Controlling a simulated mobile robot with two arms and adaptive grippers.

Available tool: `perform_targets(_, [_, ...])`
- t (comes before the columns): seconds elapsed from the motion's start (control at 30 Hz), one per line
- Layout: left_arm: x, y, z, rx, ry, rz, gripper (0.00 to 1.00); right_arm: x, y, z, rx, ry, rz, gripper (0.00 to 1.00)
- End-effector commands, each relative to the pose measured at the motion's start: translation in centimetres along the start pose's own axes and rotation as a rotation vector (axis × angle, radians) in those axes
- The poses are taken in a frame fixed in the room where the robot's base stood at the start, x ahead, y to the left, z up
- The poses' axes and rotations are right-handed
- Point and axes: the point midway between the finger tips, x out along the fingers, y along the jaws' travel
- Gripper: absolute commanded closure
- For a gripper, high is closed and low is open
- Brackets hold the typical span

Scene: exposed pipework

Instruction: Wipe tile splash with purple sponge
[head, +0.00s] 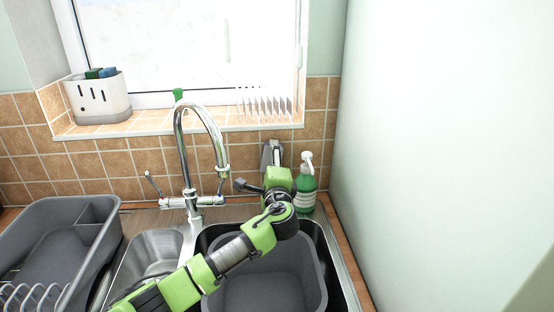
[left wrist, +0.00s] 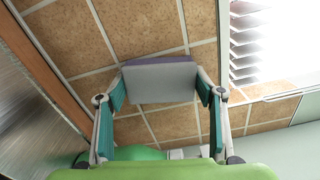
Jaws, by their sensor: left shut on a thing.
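The tile splash (head: 105,163) is a band of square brown tiles with pale grout below the window sill. It also fills much of the left wrist view (left wrist: 72,45). My left gripper (head: 272,155) is up at the tiles behind the sink, right of the tap. In the left wrist view its two fingers are shut on the purple sponge (left wrist: 160,80), which shows a grey body with a purple strip along its far edge. The sponge faces the tiles; I cannot tell whether it touches them. My right gripper is not in view.
A chrome tap (head: 183,150) stands just left of my left arm. A green soap bottle (head: 305,187) stands close on its right. A grey basin (head: 290,285) sits in the sink below. A white rack (head: 265,105) and a caddy (head: 98,98) stand on the sill.

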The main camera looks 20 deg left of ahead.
Motion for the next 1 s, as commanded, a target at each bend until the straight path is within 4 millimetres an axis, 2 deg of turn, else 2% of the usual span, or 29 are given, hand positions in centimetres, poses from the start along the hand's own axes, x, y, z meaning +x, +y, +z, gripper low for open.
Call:
perform_targets(0.03, [0.1,0.1,0.7,0.001,-0.003,0.001,0.56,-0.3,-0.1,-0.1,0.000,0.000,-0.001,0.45])
perform_targets(0.37, [0.2,0.4,2.1,0.001,-0.004,0.001,0.56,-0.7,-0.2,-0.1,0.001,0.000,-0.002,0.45])
perform_targets(0.63, [0.1,0.8,4.4,0.001,-0.005,0.001,0.56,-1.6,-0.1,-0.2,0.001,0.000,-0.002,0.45])
perform_targets(1.0, [0.1,1.1,6.1,0.001,-0.005,0.001,0.56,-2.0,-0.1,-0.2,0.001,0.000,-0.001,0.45])
